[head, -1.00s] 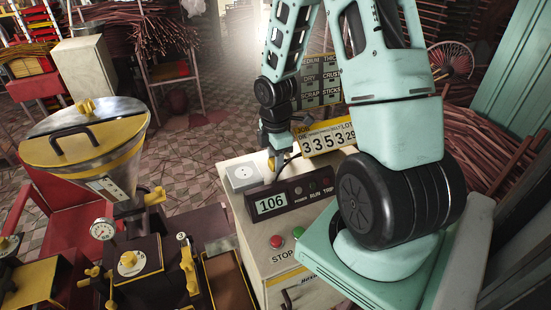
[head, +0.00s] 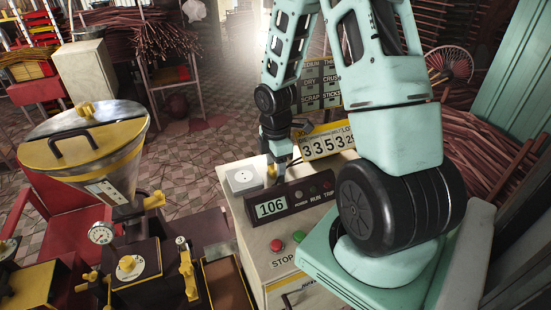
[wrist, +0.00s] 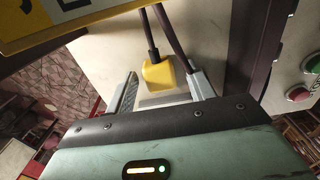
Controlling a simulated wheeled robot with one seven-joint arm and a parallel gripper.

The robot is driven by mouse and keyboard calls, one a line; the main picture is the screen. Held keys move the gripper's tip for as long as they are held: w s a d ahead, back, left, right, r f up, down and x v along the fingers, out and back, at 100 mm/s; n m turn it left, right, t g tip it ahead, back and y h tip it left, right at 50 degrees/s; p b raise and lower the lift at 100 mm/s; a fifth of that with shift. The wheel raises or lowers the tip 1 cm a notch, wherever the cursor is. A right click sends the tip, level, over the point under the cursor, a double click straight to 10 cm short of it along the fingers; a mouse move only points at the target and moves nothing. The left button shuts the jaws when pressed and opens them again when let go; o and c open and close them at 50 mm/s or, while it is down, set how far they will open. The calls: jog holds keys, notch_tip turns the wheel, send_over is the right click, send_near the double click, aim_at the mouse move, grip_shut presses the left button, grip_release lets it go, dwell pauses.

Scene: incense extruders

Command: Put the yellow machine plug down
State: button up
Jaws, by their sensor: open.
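The yellow machine plug (wrist: 158,75) is a small block with a dark cord in the wrist view. It appears to rest on the pale cabinet top (wrist: 105,62), in front of and between my open fingers. My gripper (wrist: 164,88) has one finger to the left of the plug and one to the right, with gaps on both sides. In the head view the plug (head: 271,171) is a small yellow patch behind the 106 display (head: 270,207), just below my gripper (head: 279,158). The gripper partly hides it there.
A white socket plate (head: 243,179) lies left of the plug on the cabinet. A yellow number sign (head: 327,141) stands close behind the gripper. A hopper machine (head: 85,145) stands at left.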

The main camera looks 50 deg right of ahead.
notch_tip(320, 180, up, 13)
jog(key=s+a+r+m, duration=0.2)
jog(key=a, duration=1.8)
jog(key=s+a+m, duration=0.3)
jog(key=s+a, duration=0.9)
jog(key=s, duration=0.1)
jog(key=shift+a+r+y, duration=0.25)
jog(key=shift+r+y, duration=0.05)
jog(key=shift+r, duration=0.1)
